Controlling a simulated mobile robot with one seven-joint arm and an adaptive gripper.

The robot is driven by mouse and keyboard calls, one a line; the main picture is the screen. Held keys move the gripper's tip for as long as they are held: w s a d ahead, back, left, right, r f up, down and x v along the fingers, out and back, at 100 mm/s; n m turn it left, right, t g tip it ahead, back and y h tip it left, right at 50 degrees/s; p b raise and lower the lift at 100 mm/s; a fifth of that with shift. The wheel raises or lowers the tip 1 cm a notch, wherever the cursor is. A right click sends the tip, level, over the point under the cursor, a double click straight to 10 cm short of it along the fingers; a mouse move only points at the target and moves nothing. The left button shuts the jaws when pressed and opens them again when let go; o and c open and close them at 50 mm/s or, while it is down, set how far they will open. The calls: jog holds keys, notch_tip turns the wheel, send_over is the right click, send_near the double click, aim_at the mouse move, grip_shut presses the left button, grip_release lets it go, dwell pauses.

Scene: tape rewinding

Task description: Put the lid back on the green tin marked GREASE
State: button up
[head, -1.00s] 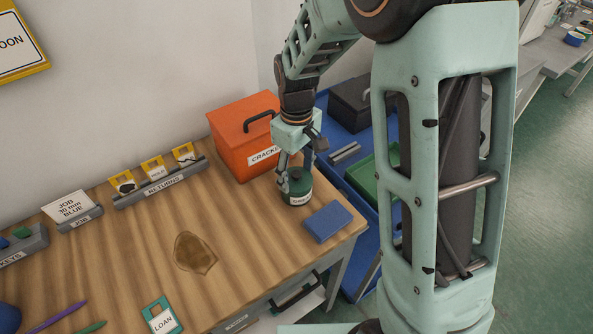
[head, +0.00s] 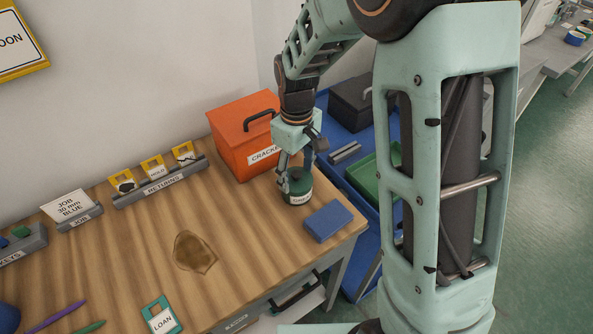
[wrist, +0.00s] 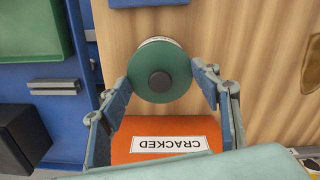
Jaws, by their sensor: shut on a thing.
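The green tin (head: 298,197) stands upright on the wooden bench, near its right end; its white label is too small to read surely. A round green lid with a dark knob (wrist: 160,80) sits over the tin's top and looks level in the wrist view. I cannot tell whether it is fully seated. My gripper (head: 295,179) points down over the tin, with its fingers shut on opposite sides of the lid. In the wrist view, a pale strip of the tin's label shows just past the lid's far edge.
An orange box marked CRACKED (head: 240,145) stands close behind the tin. A blue block (head: 328,222) lies in front of it, near the bench edge. A blue surface (head: 345,185) with a green tray (head: 372,190) lies to the right.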

jog(key=o, duration=1.5)
jog(key=shift+r+p, duration=2.55)
jog(key=shift+r, duration=0.95)
jog(key=shift+c, duration=0.2)
grip_shut()
